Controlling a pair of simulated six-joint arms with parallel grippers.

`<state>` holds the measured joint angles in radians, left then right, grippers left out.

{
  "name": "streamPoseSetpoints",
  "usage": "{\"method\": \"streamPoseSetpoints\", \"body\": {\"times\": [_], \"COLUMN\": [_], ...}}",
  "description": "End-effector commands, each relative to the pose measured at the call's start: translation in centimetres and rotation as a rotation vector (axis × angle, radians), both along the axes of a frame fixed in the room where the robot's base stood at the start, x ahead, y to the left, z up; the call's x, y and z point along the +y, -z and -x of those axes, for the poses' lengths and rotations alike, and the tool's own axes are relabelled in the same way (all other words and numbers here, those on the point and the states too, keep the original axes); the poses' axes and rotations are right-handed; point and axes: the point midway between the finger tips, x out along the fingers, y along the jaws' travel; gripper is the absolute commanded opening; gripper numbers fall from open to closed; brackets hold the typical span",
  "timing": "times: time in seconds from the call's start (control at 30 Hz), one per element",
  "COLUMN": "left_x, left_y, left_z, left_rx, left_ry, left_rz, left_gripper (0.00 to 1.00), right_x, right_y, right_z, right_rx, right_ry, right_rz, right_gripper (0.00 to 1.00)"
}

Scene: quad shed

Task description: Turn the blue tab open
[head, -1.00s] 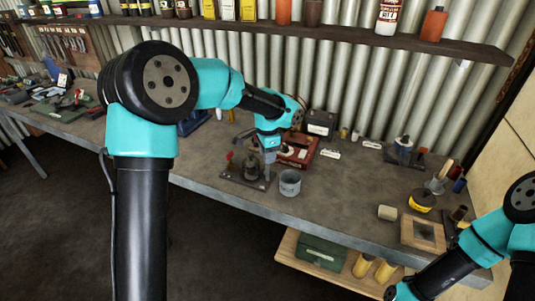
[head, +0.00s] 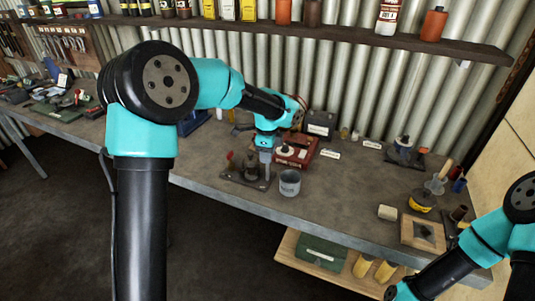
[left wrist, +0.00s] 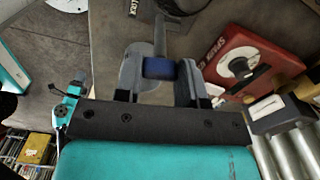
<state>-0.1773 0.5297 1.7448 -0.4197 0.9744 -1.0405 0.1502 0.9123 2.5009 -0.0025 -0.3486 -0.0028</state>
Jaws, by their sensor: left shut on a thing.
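The blue tab (left wrist: 158,68) shows in the left wrist view at the end of a grey stem (left wrist: 159,34). My left gripper (left wrist: 160,77) is shut on the blue tab, with one finger on each side of it. In the head view my left gripper (head: 266,172) points down over a dark base plate (head: 236,178) on the bench. The tab is hidden there behind the gripper. My right arm shows at the lower right of the head view, but its gripper is out of view.
A grey metal cup (head: 290,183) stands just right of the left gripper. A red box (head: 299,155) with a white round part sits behind it. A shelf (head: 330,34) of bottles and tins runs above.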

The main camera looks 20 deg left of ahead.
Motion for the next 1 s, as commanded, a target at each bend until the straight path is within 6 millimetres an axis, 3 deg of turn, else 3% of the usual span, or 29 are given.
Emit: {"method": "streamPoseSetpoints", "body": {"times": [0.27,0.3,0.53,0.83,1.0], "left_x": [0.0,0.0,0.0,0.0,0.0], "left_y": [-0.1,-0.1,0.0,-0.1,-1.2], "left_z": [0.0,0.0,0.0,0.0,-0.1], "left_rx": [-0.002,-0.002,-0.001,-0.001,-0.003], "left_ry": [0.002,0.002,0.001,0.0,0.0], "left_rz": [0.0,0.0,0.0,0.0,0.0], "left_gripper": [0.12,0.38,0.6,0.62,0.62], "right_x": [0.0,0.0,0.0,0.0,0.0], "right_y": [0.0,0.0,0.0,0.0,0.0], "right_z": [0.0,0.0,0.0,0.0,0.0], "right_rx": [0.0,0.0,0.0,0.0,0.0], "right_ry": [0.0,0.0,0.0,0.0,0.0], "right_rz": [0.0,0.0,0.0,0.0,0.0], "right_gripper": [0.43,0.43,0.43,0.43,0.43]}}
